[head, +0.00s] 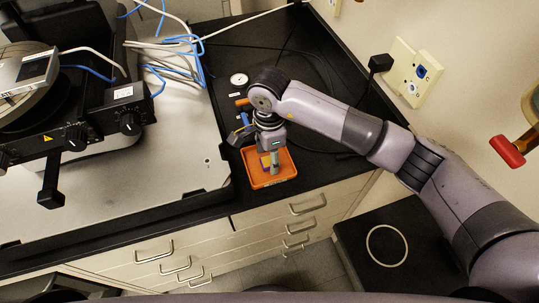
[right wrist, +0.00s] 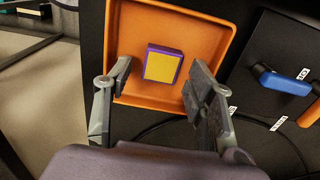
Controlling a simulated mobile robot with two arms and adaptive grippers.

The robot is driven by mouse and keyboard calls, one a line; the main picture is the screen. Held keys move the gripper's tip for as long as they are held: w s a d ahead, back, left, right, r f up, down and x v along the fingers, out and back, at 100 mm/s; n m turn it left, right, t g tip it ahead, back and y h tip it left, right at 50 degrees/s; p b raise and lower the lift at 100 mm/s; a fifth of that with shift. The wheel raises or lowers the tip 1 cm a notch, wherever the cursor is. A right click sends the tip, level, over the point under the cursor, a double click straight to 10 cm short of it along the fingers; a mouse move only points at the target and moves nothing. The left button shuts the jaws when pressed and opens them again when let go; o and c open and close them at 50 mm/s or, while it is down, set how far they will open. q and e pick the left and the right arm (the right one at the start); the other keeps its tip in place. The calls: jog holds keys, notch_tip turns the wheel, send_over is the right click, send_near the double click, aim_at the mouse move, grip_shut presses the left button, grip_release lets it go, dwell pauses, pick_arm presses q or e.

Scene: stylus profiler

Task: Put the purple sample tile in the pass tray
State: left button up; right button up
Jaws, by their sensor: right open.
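The purple sample tile (right wrist: 163,63) has a yellow top face and purple sides. It lies flat inside the orange tray (right wrist: 133,90), towards its middle; in the head view the tile (head: 265,161) shows partly behind my gripper. The tray (head: 284,176) stands on the black bench top near its front edge. No pass or other label shows on it. My right gripper (right wrist: 158,78) is open over the tray, its fingers spread to either side of the tile and apart from it. In the head view my right gripper (head: 271,158) points down. My left gripper is not in view.
A blue-handled tool (right wrist: 283,82) and an orange-handled one lie beside the tray near small white labels. A profiler instrument (head: 75,110) stands on a pale plate at left. Cables run behind. A white disc (head: 239,79) lies farther back.

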aim_at(269, 161)
notch_tip(269, 161, up, 11)
jog(key=b, duration=0.3)
jog(key=shift+r+b, duration=0.15)
jog(key=shift+b, duration=0.15)
